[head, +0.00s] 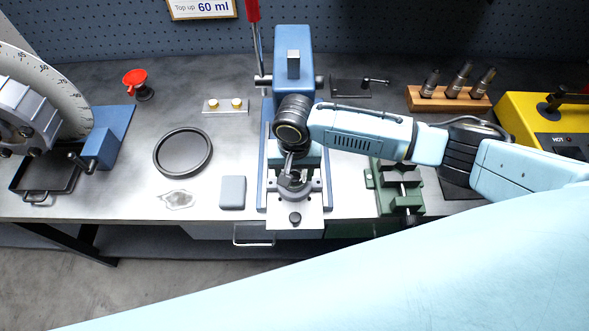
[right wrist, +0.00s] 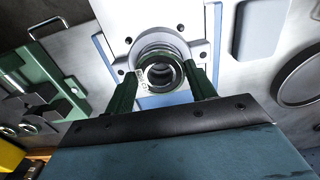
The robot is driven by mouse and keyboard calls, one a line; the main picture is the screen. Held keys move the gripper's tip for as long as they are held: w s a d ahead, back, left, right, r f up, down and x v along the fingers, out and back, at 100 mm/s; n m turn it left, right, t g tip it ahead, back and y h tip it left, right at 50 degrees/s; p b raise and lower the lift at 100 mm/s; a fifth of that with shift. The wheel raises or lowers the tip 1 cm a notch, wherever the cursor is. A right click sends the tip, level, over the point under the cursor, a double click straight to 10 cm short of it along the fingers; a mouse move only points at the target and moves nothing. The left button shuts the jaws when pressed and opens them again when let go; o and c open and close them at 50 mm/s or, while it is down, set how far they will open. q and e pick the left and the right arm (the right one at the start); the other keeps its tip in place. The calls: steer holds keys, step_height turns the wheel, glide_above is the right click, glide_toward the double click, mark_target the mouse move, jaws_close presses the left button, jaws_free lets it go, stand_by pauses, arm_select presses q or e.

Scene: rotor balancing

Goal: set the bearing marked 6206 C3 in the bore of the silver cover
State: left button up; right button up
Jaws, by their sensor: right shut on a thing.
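My right gripper (head: 290,168) points down over the blue press in the head view. In the right wrist view the fingers of my right gripper (right wrist: 162,82) are shut on a shiny ring-shaped bearing (right wrist: 146,80). Small marks show on its face, too small to read. The silver cover (right wrist: 125,61), with screw holes round its bore, lies just beyond the bearing. The bearing overlaps the bore in this view; I cannot tell whether it touches or enters it. The cover (head: 304,193) is partly hidden by the gripper in the head view. My left gripper is not in view.
The press (head: 293,45) rises behind the cover. A green vise (head: 402,207) stands to its right. My own pale blue arm fills the lower right.

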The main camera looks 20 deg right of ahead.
steer(key=shift+f, duration=0.15)
stand_by(0.6)
steer(key=shift+f, duration=0.6)
steer(key=o, duration=1)
steer(key=shift+c, duration=0.3)
